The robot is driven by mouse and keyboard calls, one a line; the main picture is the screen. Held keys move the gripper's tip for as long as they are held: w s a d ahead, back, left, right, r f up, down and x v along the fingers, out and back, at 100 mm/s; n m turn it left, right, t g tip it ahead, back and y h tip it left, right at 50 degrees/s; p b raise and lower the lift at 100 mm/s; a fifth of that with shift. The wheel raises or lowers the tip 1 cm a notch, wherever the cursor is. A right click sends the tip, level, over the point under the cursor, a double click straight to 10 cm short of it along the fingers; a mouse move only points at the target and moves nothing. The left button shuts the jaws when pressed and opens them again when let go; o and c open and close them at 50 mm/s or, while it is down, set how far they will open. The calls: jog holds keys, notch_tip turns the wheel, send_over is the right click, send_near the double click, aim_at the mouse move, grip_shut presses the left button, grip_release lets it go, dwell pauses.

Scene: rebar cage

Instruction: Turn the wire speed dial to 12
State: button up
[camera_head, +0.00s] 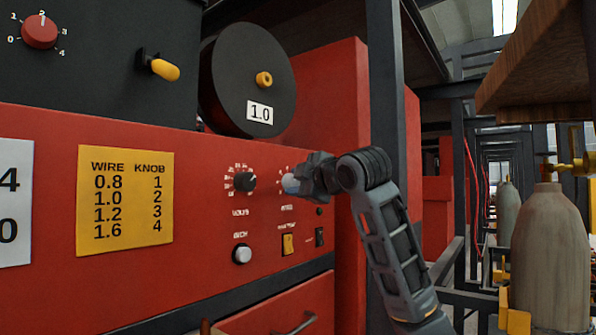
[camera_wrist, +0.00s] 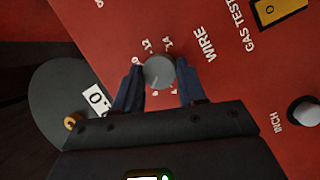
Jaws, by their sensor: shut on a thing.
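The wire speed dial is a round grey knob (camera_wrist: 159,71) on the red panel, with white numbers around it, 12 and 14 among them, and the word WIRE beside it. In the wrist view a faint mark shows near its lower left edge; I cannot tell surely which number it points to. In the head view the dial (camera_head: 290,184) is partly hidden by my gripper (camera_head: 304,181). My gripper (camera_wrist: 160,83) has one finger on each side of the dial and is shut on it.
The black volts knob (camera_head: 244,181) is left of the dial. Below are the white inch button (camera_head: 242,254), a yellow gas test switch (camera_head: 288,244) and a small black switch (camera_head: 320,237). A yellow wire/knob chart (camera_head: 125,203) is at left. A dark post (camera_head: 385,120) stands close to my arm.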

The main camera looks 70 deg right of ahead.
jog(key=m+y+p, duration=0.1)
jog(key=p, duration=0.1)
jog(key=m+p, duration=0.1)
jog(key=m, duration=0.1)
jog(key=m+g+y+p, duration=0.1)
jog(key=m+p, duration=0.1)
jog(key=shift+d+r+y+p, duration=0.1)
jog(key=shift+r+y+p, duration=0.2)
jog(key=shift+p, duration=0.05)
jog(key=m+y, duration=0.1)
jog(key=m, duration=0.1)
jog(key=shift+d+f+m+y, duration=0.1)
jog(key=shift+m+y, duration=0.2)
jog(key=m+y, duration=0.2)
jog(key=m, duration=0.1)
jog(key=shift+s+d, duration=0.1)
jog(key=shift+d, duration=0.05)
jog(key=m+y, duration=0.2)
jog(key=m, duration=0.1)
jog(key=shift+d+m+t+y, duration=0.15)
jog(key=shift+m+t+y, duration=0.15)
jog(key=shift+m+t, duration=0.1)
jog(key=m+t+y, duration=0.1)
jog(key=m, duration=0.2)
jog(key=shift+d+f+y, duration=0.1)
jog(key=shift+d+y, duration=0.05)
jog(key=shift+y, duration=0.25)
jog(key=shift+s+m, duration=0.1)
jog(key=shift+m, duration=0.2)
